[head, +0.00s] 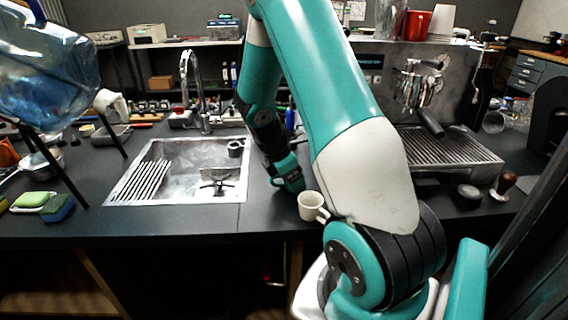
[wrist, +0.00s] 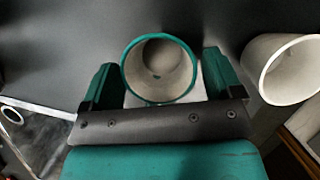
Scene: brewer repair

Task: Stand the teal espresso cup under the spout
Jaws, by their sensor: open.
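The teal espresso cup (wrist: 125,72) shows in the wrist view as a teal-rimmed cup with a pale inside, seen from above. My gripper (wrist: 160,76) is open, with one teal finger on each side of the cup; I cannot tell whether either touches it. In the head view my gripper (head: 287,178) is low over the counter right of the sink, and I cannot make out the teal cup there. The espresso machine (head: 372,85) stands at the right, its spout area (head: 425,65) above a ribbed drip tray (head: 450,150). My arm covers part of the machine.
A white cup (head: 312,203) stands close to my gripper, near the counter's front edge; it also shows in the wrist view (wrist: 285,68). The sink (head: 180,180) with its tap is left. A tamper (head: 504,184) and a dark round piece (head: 468,192) are right.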

